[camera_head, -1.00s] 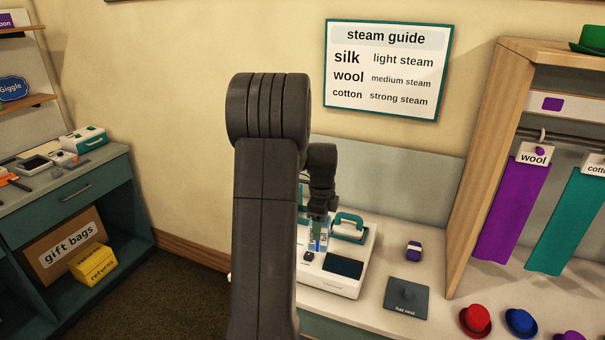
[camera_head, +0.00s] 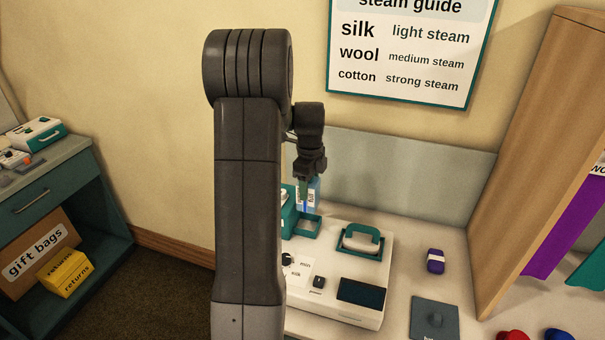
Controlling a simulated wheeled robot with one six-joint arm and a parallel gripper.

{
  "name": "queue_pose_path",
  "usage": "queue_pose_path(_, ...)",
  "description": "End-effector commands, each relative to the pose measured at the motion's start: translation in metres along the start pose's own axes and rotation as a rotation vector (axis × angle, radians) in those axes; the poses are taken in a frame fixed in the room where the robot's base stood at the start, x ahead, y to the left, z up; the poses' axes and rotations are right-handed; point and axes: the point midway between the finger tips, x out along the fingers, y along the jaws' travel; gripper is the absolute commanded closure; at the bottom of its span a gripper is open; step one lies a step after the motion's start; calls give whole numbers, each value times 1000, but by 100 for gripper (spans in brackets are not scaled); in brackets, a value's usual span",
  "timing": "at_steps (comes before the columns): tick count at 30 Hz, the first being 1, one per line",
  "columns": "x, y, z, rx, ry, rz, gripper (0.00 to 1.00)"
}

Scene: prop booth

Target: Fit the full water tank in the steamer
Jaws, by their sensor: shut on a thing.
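The steamer (camera_head: 326,262) is a white unit on the counter, with a teal-rimmed square bay (camera_head: 308,229) at its back left. My gripper (camera_head: 303,184) points down and is shut on the water tank (camera_head: 314,194), a clear bluish container with a pale label. The tank is upright, above or just at the bay; my arm and gripper hide part of it, and I cannot tell whether its bottom is inside the rim. A teal-handled part (camera_head: 361,241) sits on the steamer to the right of the bay. A knob (camera_head: 287,259) with "min" and "silk" marks is half hidden by my arm.
A teal box-like thing (camera_head: 288,211) stands left of the bay, mostly hidden by my arm. A purple and white item (camera_head: 436,261) and a dark grey hat rest (camera_head: 434,317) lie right of the steamer. A wooden rack side (camera_head: 530,170) rises at the right.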

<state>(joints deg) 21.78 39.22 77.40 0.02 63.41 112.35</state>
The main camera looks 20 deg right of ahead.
Motion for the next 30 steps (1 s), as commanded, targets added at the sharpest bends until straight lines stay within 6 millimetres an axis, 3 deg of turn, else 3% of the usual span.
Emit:
queue_pose_path(11, 7, 0, 0, -1, 0, 0, 79)
queue_pose_path(30, 62, 0, 0, -1, 0, -1, 80)
